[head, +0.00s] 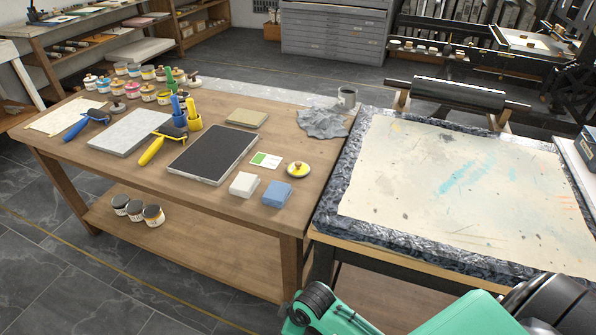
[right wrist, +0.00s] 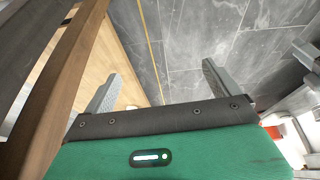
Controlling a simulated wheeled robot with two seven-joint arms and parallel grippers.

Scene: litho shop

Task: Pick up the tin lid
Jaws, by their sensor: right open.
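The tin lid (head: 298,169) looks like a small pale round disc with a yellow patch on top. It lies flat near the right end of the wooden table, beside a small white and green card (head: 265,160). My right gripper (right wrist: 162,70) shows in the right wrist view with its two grey fingers wide apart and nothing between them. It points down at the floor beside a wooden table part, away from the lid, which is not seen there. My left gripper is in neither view.
The wooden table (head: 225,205) holds a white block (head: 244,184), a blue block (head: 277,194), a dark slab (head: 213,152), rollers and several ink tins. A grey crumpled cloth (head: 322,122) and a mug (head: 347,97) lie behind the lid.

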